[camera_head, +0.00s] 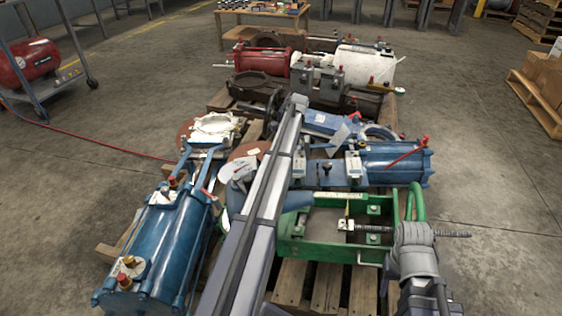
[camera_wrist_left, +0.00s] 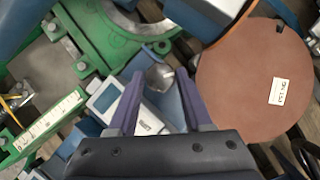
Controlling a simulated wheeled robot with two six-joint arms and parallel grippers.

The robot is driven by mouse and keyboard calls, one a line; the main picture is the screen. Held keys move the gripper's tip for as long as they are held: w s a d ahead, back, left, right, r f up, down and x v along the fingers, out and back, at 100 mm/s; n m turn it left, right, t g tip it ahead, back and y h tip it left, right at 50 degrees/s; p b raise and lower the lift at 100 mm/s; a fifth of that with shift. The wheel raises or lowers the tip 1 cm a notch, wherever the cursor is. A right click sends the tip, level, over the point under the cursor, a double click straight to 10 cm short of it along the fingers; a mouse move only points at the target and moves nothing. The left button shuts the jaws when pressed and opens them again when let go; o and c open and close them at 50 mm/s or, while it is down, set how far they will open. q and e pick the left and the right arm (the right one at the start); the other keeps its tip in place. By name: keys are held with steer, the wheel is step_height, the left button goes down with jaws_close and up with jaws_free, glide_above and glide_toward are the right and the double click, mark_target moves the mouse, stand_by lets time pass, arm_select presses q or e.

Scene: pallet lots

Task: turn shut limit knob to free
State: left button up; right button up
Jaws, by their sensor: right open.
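In the left wrist view the two purple fingers of my left gripper (camera_wrist_left: 160,74) stand apart. In the head view my left arm's long grey link crosses the middle and hides most of that gripper. My right gripper (camera_head: 414,240) is open at the lower right, beside the green actuator (camera_head: 325,250).
A brown disc with a label (camera_wrist_left: 255,80) lies right of the left gripper. Blue cylinders (camera_head: 160,245) (camera_head: 395,163), a red cylinder (camera_head: 262,62) and a white one (camera_head: 365,68) crowd the pallets.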

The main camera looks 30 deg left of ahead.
arm_select(q)
steer(key=o, duration=0.4)
steer(key=p+v, duration=0.7)
steer(key=shift+r, duration=0.4)
steer(key=shift+w, duration=0.15)
